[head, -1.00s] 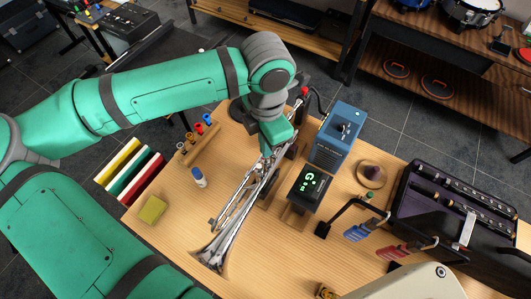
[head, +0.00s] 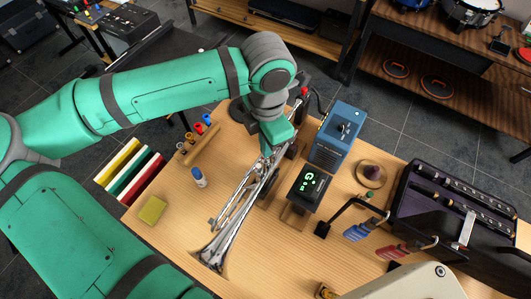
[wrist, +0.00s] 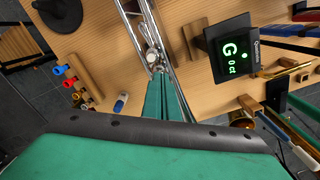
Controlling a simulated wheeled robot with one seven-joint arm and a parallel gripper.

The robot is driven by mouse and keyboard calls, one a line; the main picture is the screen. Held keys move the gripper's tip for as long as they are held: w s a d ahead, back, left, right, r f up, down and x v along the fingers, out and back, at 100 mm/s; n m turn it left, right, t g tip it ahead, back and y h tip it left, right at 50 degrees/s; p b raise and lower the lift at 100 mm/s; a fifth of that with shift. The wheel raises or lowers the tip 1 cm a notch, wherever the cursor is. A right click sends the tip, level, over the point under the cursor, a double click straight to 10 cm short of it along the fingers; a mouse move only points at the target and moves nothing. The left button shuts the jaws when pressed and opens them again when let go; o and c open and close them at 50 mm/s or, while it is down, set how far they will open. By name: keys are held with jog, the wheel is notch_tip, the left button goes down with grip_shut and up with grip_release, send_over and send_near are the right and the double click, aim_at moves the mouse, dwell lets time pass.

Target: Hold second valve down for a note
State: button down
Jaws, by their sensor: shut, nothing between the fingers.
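A silver trumpet (head: 222,238) lies on the wooden table with its bell toward the front. It also shows in the wrist view (wrist: 136,22). My gripper (head: 267,151) is over the trumpet's valve section. In the wrist view its green fingers (wrist: 160,76) are shut together, with the tips at the valves beside a pale round cap (wrist: 152,57). The fingers hide what lies under the tips, so I cannot tell which valve they touch or how far it is down. A black tuner display (head: 309,185) to the right shows a green G; it also shows in the wrist view (wrist: 231,50).
A blue box with a knob (head: 338,137) stands behind the tuner. An open black case (head: 455,205) is at the right. A rack of small coloured-top items (head: 199,145), a blue-capped bottle (head: 199,177) and a yellow sponge-like block (head: 152,210) are at the left.

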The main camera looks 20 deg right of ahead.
jog(key=shift+f, duration=1.35)
dwell(0.8)
jog(key=shift+r, duration=3.5)
